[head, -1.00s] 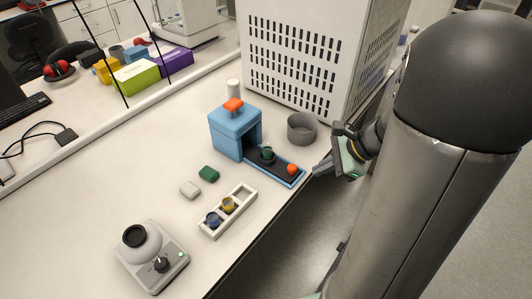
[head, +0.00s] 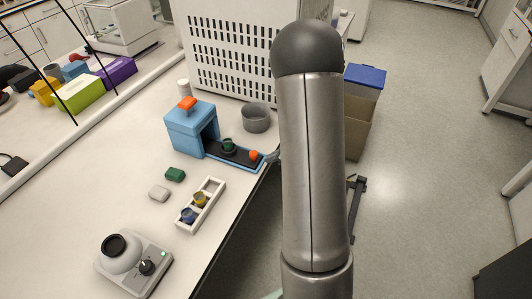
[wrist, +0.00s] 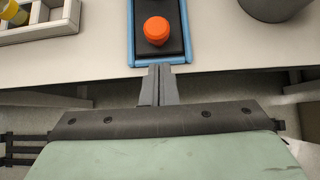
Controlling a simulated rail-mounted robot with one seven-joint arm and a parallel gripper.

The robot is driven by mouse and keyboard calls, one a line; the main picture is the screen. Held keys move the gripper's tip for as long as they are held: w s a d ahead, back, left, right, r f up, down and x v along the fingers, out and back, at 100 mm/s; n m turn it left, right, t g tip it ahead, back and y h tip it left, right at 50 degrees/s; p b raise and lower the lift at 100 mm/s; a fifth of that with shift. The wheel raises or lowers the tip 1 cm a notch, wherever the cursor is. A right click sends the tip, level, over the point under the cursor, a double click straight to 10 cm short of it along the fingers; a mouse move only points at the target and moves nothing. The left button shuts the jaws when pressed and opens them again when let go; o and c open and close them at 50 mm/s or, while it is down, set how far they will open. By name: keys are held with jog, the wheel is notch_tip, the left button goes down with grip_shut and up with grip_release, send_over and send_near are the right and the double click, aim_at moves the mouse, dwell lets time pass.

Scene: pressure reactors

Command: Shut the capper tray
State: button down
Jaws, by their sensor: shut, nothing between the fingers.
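The capper is a blue box (head: 186,128) with an orange button (head: 187,103) on top. Its tray (head: 262,164), blue-edged with a dark bed, sticks out of the box toward the bench edge. A dark green jar (head: 228,145) and an orange knob (head: 254,155) are on the tray; the orange knob (wrist: 157,30) is near the outer end. My gripper (wrist: 160,68) is shut and empty in the wrist view, its tips at or very close to the tray's outer end; I cannot tell if they touch. In the head view my arm hides most of the gripper.
A grey round pot (head: 256,117) stands beside the tray, below the vented white cabinet (head: 235,55).

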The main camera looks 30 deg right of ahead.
aim_at(232, 145)
jog(key=shift+w+a, duration=0.75)
jog(key=shift+w, duration=0.1)
jog(key=shift+w+a, duration=0.15)
jog(key=shift+w, duration=0.05)
jog(key=w+a, duration=0.2)
jog(key=w, duration=0.1)
jog(key=w+a+b, duration=0.1)
jog(key=w+a, duration=0.1)
jog(key=w, duration=0.1)
jog(key=w+a+b, duration=0.1)
jog(key=w+a, duration=0.2)
jog(key=shift+w+a+r, duration=0.15)
jog(key=shift+w+a, duration=0.15)
jog(key=shift+a, duration=0.05)
